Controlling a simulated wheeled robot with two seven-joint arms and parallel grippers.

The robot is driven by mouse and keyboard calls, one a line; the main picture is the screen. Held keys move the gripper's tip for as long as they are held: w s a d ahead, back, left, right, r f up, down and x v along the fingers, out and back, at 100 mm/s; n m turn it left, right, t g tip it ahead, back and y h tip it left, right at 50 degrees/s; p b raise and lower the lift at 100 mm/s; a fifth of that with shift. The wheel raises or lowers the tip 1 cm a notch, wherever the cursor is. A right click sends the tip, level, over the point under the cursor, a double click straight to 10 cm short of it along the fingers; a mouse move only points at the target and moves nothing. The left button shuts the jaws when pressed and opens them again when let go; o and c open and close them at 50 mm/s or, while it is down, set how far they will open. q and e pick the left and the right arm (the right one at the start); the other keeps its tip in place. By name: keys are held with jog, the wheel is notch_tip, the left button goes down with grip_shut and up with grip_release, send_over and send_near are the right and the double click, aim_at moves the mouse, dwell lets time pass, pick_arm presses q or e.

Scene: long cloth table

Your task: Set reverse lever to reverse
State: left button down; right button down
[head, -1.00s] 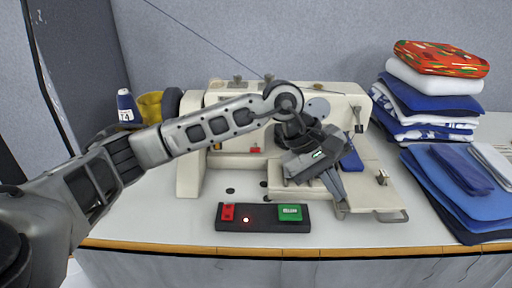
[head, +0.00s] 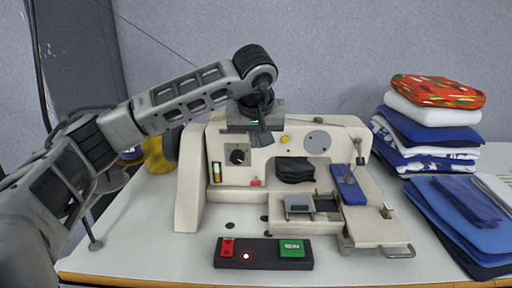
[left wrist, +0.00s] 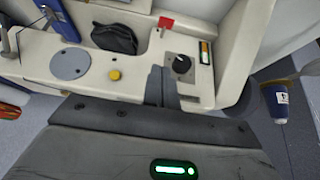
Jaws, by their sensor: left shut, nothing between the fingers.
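The cream sewing machine (head: 190,195) stands on the table. A small red tab (head: 256,183), perhaps the reverse lever, sits low on its front; it also shows in the left wrist view (left wrist: 166,22). A dark round dial (head: 238,155) is on the machine's upper left front, and shows in the left wrist view (left wrist: 182,64). My left gripper (head: 262,138) is over the top of the machine, pointing down beside the dial, fingers together and empty. In the left wrist view the fingertips (left wrist: 160,80) are beside the dial, apart from the red tab. My right gripper is out of view.
A black switch box (head: 262,262) with red and green buttons lies in front of the machine. Folded cloths (head: 430,135) are stacked at the right, with blue cloth (head: 450,225) in front. A yellow cone (head: 155,158) stands at the left.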

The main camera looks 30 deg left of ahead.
pick_arm(q)
send_over(257, 182)
notch_tip(257, 182, down, 7)
jog(key=shift+s+r, duration=0.1)
jog(key=shift+r, duration=0.1)
jog(key=f, duration=0.2)
jog(key=shift+s+f, duration=0.2)
jog(key=shift+f, duration=0.1)
jog(key=shift+s+d+f, duration=0.15)
jog(key=shift+d+f, duration=0.05)
jog(key=shift+f, duration=0.6)
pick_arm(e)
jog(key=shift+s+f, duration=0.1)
